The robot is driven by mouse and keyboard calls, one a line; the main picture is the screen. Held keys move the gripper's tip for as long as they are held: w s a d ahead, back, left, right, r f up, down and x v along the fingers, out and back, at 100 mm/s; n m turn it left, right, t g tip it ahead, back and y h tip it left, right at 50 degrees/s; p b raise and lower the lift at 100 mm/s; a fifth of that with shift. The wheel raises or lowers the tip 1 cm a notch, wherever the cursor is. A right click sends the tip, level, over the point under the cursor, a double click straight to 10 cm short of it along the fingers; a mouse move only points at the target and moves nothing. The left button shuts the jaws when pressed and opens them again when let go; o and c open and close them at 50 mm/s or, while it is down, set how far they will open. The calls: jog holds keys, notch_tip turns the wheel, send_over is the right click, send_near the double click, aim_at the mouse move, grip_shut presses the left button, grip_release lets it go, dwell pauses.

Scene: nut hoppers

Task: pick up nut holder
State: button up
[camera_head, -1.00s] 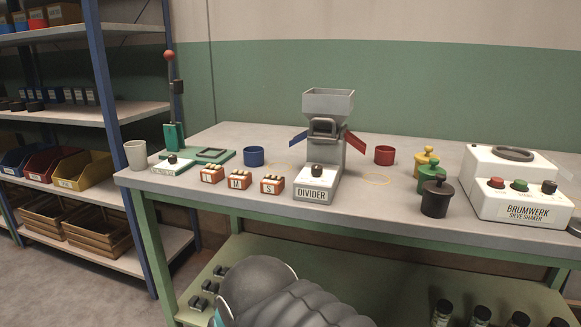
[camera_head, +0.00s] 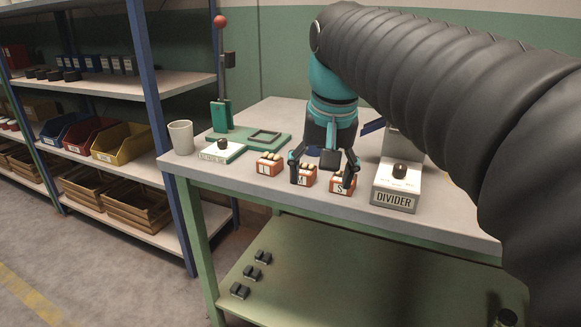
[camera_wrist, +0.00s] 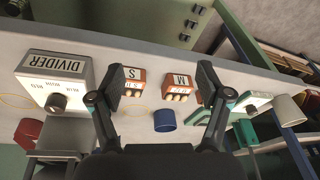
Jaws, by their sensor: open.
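Three small orange-and-white boxes with pale pegs on top stand in a row on the grey bench; which one is the nut holder I cannot tell. They are the L box (camera_head: 268,164), the M box (camera_head: 303,174) and the S box (camera_head: 342,183). The wrist view shows the S box (camera_wrist: 133,82) and the M box (camera_wrist: 178,84) between my fingers; the L box is not clearly seen there. My gripper (camera_head: 322,170) is open, pointing down above the row, its fingers spread around the M and S boxes. It also shows in the wrist view (camera_wrist: 160,98), holding nothing.
The divider (camera_head: 395,190) stands just right of the S box. A green base with a red-knobbed post (camera_head: 262,136), a small white dial box (camera_head: 222,151) and a grey cup (camera_head: 181,138) stand to the left. A blue cup (camera_wrist: 164,120) sits behind the boxes.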

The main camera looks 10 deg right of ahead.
jog(key=w+r+m+g+p, duration=0.1)
jog(key=w+r+m+g, duration=0.2)
jog(key=w+r, duration=0.7)
send_over(304, 168)
jog(key=f, duration=0.8)
jog(key=shift+s+a+f, duration=0.15)
jog(key=shift+s+f, duration=0.05)
jog(key=shift+f, duration=0.15)
jog(key=shift+w+f+b, duration=0.15)
jog(key=shift+f+b, duration=0.15)
jog(key=shift+f, duration=1.05)
jog(key=shift+w+f+b, duration=0.1)
jog(key=shift+f+b, duration=0.2)
jog(key=shift+f, duration=1)
jog(key=c, duration=1.2)
jog(key=shift+r, duration=0.1)
jog(key=shift+c, duration=0.2)
